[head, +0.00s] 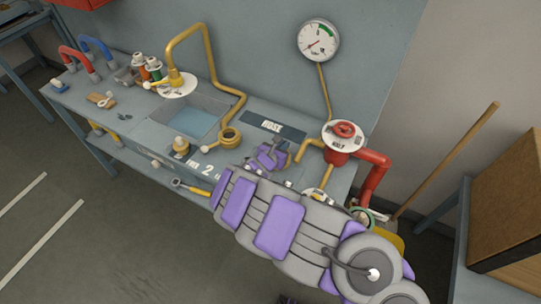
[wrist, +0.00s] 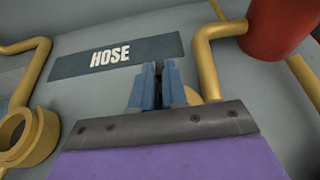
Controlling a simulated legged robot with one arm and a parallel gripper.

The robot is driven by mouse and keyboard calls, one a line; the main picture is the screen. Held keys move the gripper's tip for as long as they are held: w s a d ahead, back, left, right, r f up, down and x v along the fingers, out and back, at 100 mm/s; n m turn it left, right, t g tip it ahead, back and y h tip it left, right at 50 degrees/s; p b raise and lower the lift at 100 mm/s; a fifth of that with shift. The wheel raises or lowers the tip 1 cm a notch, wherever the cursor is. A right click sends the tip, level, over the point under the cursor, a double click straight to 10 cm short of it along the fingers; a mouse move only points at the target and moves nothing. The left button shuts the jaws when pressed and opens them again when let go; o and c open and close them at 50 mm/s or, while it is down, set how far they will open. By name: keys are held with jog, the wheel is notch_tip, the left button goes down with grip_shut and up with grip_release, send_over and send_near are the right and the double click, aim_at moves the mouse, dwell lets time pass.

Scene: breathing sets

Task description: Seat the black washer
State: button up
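My gripper (wrist: 158,70) shows in the wrist view with its two blue fingers close together, just in front of the HOSE label. A narrow dark shape sits between the fingertips. I cannot tell whether it is the black washer seen edge-on or only shadow. In the head view my gripper (head: 270,157) is over the bench, below the HOSE label and left of the bent brass pipe end. I cannot make out the black washer for certain in either view. A tan round part (wrist: 193,96) is partly hidden behind the right finger.
The bent brass pipe (wrist: 207,65) stands close to the right of my fingers, with a red valve body (wrist: 275,28) beyond it. A brass ring fitting (head: 229,137) lies left. A water basin (head: 192,116), screwdriver (head: 188,187) and pressure gauge (head: 318,40) are also around.

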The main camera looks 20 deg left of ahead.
jog(key=shift+o, duration=0.4)
jog(key=p+v, duration=0.2)
jog(key=v, duration=0.7)
jog(key=shift+s, duration=0.35)
jog(key=p+v, duration=0.1)
jog(key=v, duration=0.6)
jog(key=shift+s+r+p, duration=0.2)
jog(key=shift+s+p, duration=0.05)
jog(key=shift+p, duration=0.15)
jog(key=shift+a, duration=0.15)
